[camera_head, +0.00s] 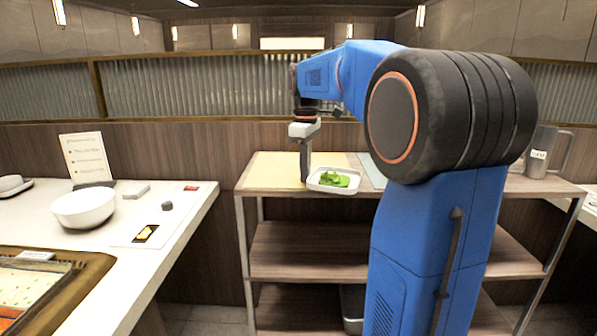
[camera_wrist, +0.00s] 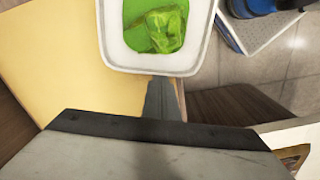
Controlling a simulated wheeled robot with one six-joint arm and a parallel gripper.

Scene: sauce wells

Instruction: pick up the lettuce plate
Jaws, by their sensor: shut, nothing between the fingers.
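The lettuce plate is a small white rectangular dish (camera_head: 318,187) with green lettuce (camera_head: 334,179) in it. It is at the front edge of the shelf top in the head view. In the wrist view the dish (camera_wrist: 150,70) is at the top centre, with lettuce (camera_wrist: 160,30) inside. My gripper (camera_head: 304,178) points down right beside the left end of the dish. Its fingers (camera_wrist: 162,98) are together and hold nothing. I cannot tell whether they touch the rim.
A yellow board (camera_head: 270,172) lies under the gripper on the wooden shelf unit (camera_head: 285,193). A metal pitcher (camera_head: 540,155) stands at the right end. A white counter (camera_head: 190,215) at left holds a white bowl (camera_head: 84,207), a menu card (camera_head: 86,158) and small items.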

